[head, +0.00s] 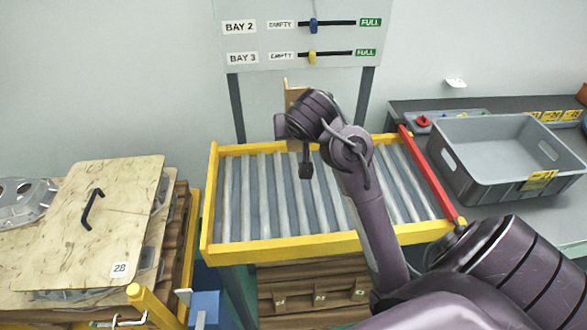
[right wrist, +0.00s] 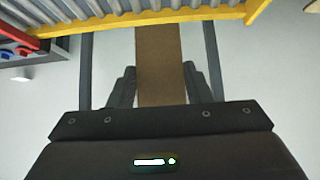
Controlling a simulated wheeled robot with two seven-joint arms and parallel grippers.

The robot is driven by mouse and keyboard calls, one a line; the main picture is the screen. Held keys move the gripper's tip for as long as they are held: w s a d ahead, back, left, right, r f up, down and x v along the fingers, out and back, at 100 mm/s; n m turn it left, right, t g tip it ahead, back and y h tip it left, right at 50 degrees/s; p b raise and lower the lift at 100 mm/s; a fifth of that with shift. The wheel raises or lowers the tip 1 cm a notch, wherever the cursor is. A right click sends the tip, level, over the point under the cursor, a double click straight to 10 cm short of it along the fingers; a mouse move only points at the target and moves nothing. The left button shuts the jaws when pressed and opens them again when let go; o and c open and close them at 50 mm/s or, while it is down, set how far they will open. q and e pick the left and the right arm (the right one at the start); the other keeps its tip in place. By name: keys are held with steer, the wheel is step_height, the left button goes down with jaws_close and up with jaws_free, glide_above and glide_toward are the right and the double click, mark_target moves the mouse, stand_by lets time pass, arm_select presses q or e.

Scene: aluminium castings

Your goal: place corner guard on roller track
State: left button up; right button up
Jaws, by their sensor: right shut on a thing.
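The corner guard (right wrist: 160,62) is a long brown strip held between the two dark fingers of my right gripper (right wrist: 158,84) in the right wrist view. In the head view, the tan upper end of the corner guard (head: 293,94) shows upright behind my wrist; most of it is hidden. My right arm reaches over the roller track (head: 334,243), which has grey rollers, a yellow frame and a red right side. The held guard is over the track's far part; I cannot tell whether it touches. My left gripper is not in view.
A grey crate (head: 478,178) stands on the dark bench at the right. A wooden board (head: 88,215) with a black handle lies on a stack with castings at the left. A bay sign panel (head: 280,40) rises behind the track. Several rollers at left are clear.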

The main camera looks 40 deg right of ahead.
step_height(320, 180, down, 16)
steer(key=b, duration=0.3)
steer(key=shift+s+b, duration=0.15)
steer(key=shift+b, duration=0.2)
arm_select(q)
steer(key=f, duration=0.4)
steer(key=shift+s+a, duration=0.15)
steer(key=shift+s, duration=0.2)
arm_select(e)
steer(key=o, duration=1)
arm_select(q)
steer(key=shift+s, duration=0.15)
arm_select(e)
steer(key=shift+r, duration=0.1)
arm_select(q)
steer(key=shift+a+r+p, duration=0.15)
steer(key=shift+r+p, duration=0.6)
arm_select(e)
steer(key=v, duration=1.2)
